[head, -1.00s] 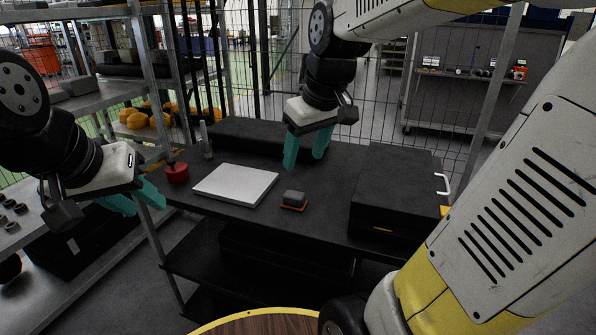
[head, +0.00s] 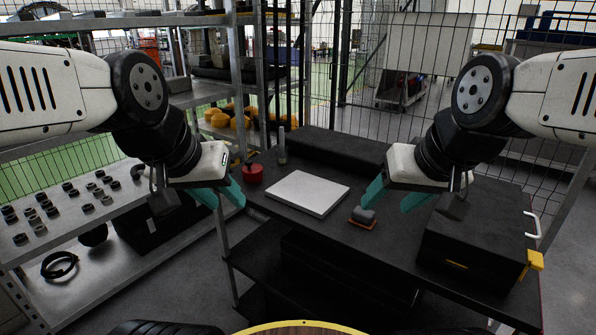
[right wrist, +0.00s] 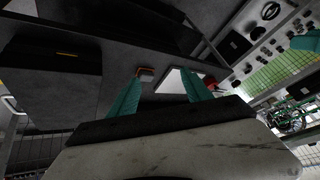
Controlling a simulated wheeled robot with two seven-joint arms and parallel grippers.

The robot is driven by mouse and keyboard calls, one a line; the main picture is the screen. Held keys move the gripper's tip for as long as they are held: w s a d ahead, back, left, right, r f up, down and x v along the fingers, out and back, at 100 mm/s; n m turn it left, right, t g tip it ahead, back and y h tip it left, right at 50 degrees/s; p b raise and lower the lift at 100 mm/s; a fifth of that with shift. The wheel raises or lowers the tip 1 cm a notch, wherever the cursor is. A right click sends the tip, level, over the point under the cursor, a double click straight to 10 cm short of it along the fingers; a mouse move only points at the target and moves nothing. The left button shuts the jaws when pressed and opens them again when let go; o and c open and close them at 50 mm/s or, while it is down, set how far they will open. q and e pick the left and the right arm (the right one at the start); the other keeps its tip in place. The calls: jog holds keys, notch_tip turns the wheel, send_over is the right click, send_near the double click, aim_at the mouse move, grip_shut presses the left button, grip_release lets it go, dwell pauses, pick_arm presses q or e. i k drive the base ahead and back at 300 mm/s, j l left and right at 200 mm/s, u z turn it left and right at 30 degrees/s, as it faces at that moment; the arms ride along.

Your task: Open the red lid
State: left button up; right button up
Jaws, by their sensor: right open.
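The red lid (head: 253,174), a small round red piece with a dark knob on top, is at the left end of the black table (head: 340,165). It also shows partly behind a finger in the right wrist view (right wrist: 211,82). My left gripper (head: 229,204) is open and empty, in front of and a little left of the red lid, apart from it in the picture. My right gripper (head: 384,208) is open, its teal fingers near the small grey block in the picture; whether they touch it I cannot tell. Its open fingers also show in the right wrist view (right wrist: 163,79).
A white flat panel (head: 308,193) lies right of the red lid. A grey block (head: 363,214) rests on an orange base. A black case (head: 478,240) with a white handle fills the table's right end. A grey cylinder (head: 282,146) stands behind the lid. A metal shelf is at left.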

aim_at(250, 169)
jog(key=i+l+u, duration=0.15)
jog(key=u, duration=0.2)
jog(key=i+l+u, duration=0.1)
jog(key=u, duration=0.3)
jog(key=l+u, duration=0.35)
jog(key=i+j, duration=0.05)
jog(key=j, duration=0.05)
